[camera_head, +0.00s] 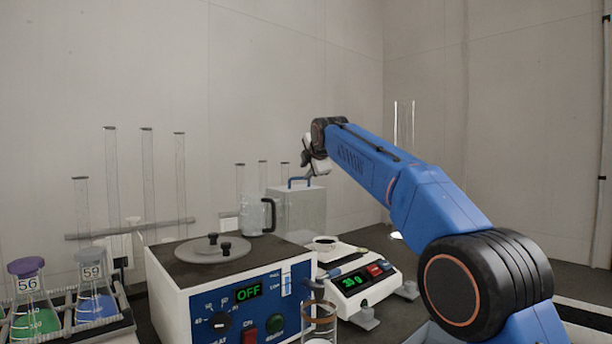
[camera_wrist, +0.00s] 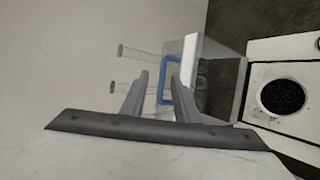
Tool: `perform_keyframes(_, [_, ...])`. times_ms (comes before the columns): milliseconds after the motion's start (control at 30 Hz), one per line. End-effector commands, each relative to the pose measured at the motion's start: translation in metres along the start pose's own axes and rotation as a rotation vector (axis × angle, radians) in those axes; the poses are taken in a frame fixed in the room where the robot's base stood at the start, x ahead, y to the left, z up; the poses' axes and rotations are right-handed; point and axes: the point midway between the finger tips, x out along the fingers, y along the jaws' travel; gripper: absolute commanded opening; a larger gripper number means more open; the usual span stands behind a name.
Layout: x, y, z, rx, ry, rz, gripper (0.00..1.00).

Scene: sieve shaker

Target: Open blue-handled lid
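The lid's blue handle (camera_head: 299,182) stands on top of a grey, see-through box (camera_head: 296,210) at the back of the bench. In the wrist view the handle (camera_wrist: 164,97) is a blue loop on the side of the pale lid (camera_wrist: 189,62). My gripper (camera_head: 311,172) is just above and slightly right of the handle in the head view. In the wrist view my gripper (camera_wrist: 159,76) has its two fingers apart, with part of the handle showing between them. I see no clear contact. The lid sits on the box.
A sieve shaker (camera_head: 205,280) reading OFF stands in front, with a glass mug (camera_head: 257,215) behind it. A balance (camera_head: 358,288) with a dark-filled dish (camera_wrist: 282,97) is at right. Tall glass tubes (camera_head: 148,175) and flasks (camera_head: 95,290) stand at left.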

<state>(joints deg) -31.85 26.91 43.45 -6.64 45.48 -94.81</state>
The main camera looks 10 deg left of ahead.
Motion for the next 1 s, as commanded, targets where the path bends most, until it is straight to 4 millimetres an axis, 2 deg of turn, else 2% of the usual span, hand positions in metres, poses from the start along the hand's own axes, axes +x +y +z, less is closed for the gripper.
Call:
perform_keyframes(200, [0.005, -0.005, -0.002, 0.000, 0.003, -0.010, 0.28])
perform_keyframes(367, [-0.004, -0.005, -0.003, 0.000, 0.004, -0.011, 0.28])
perform_keyframes(567, [-0.032, -0.005, -0.003, -0.001, 0.004, -0.011, 0.28])
perform_keyframes(1000, [-0.111, -0.004, -0.002, 0.000, 0.003, -0.010, 0.28])
